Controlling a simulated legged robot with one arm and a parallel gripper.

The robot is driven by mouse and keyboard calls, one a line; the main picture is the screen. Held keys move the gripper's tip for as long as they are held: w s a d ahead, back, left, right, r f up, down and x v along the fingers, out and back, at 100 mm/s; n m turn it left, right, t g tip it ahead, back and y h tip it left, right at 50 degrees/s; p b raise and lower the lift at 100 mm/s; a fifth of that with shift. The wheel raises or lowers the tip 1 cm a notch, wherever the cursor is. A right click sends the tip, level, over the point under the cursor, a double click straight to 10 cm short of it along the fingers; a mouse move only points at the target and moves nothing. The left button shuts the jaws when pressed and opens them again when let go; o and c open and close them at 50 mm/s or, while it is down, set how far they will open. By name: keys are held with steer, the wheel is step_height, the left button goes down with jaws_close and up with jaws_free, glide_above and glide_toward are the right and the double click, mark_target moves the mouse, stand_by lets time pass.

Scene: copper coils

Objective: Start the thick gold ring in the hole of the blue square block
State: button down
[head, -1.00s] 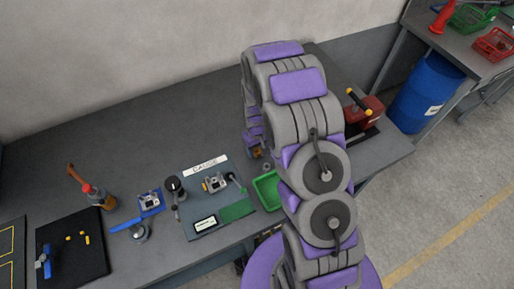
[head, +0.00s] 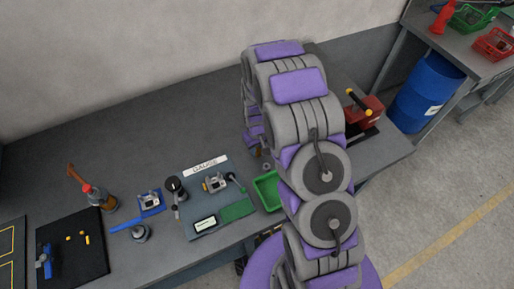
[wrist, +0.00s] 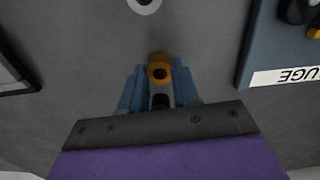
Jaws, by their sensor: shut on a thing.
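In the wrist view the thick gold ring (wrist: 160,70) is between the blue fingertips of my gripper (wrist: 160,78). My gripper is shut on it, above the grey bench top. In the head view my arm hides most of the gripper; a small gold-brown bit shows at its left edge. I cannot pick out a blue square block with a hole for certain. In the head view a blue square piece (head: 160,208) lies left of the gauge board, with a silver part on it. It is not in the wrist view.
A grey ring (wrist: 145,4) lies on the bench just beyond my gripper. The gauge board (head: 196,225) and green tray (head: 257,186) are nearby. A red machine (head: 370,109) stands to the right. The back left of the bench is clear.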

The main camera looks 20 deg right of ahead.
steer(key=shift+r+p, duration=0.65)
steer(key=shift+r, duration=1.7)
